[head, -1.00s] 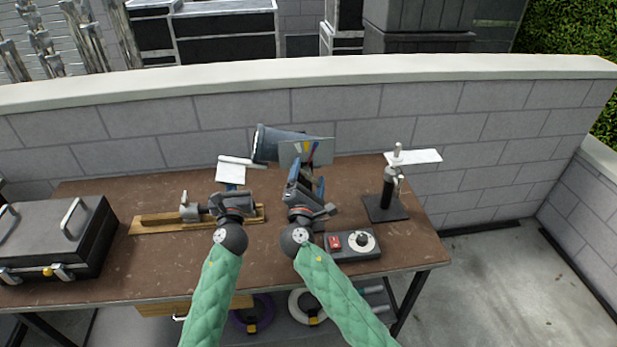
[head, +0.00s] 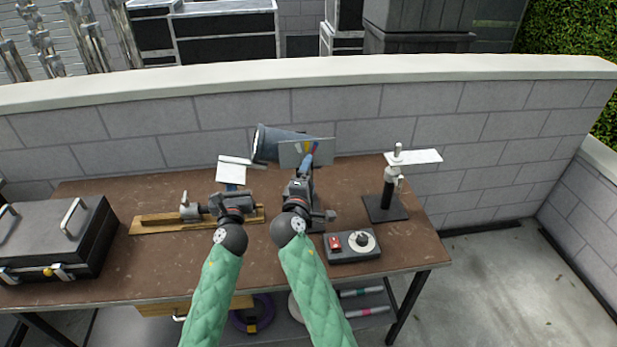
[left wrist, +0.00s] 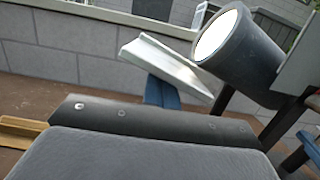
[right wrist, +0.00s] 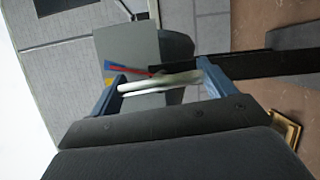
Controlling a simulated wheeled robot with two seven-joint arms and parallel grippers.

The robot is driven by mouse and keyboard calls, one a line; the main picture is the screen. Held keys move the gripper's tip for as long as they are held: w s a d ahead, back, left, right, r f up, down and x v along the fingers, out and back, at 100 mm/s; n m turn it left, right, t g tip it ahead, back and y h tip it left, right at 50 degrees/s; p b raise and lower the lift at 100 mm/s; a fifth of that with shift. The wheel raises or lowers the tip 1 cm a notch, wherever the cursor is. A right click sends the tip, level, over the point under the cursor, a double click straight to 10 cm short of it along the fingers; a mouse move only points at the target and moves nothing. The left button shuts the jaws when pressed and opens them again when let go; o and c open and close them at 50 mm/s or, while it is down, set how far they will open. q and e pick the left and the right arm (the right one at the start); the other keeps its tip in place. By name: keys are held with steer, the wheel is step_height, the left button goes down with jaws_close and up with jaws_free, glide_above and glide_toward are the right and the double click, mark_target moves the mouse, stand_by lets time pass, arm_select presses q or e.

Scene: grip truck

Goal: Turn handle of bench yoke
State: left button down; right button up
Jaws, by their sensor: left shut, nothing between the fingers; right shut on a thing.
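A dark grey lamp (head: 278,142) with a grey plate (head: 320,150) bearing coloured stripes stands at the back middle of the bench; its yoke is mostly hidden behind my right arm. My right gripper (head: 305,165) reaches up to it, just below the plate. In the right wrist view, a pale handle (right wrist: 160,84) lies crosswise between its blue fingers (right wrist: 160,90), and they are shut on it. My left gripper (head: 234,187) is shut and empty, left of the lamp. In the left wrist view its blue fingertips (left wrist: 162,91) are together, below the lamp (left wrist: 240,50).
A white plate (head: 230,172) is close behind my left gripper. A wooden board (head: 155,222) with a clamp lies left. A control box (head: 353,246) and a black stand (head: 388,195) are right. A black case (head: 60,235) fills the left end.

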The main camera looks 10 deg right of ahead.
steer(key=shift+f, duration=0.1)
stand_by(0.3)
steer(key=o, duration=0.9)
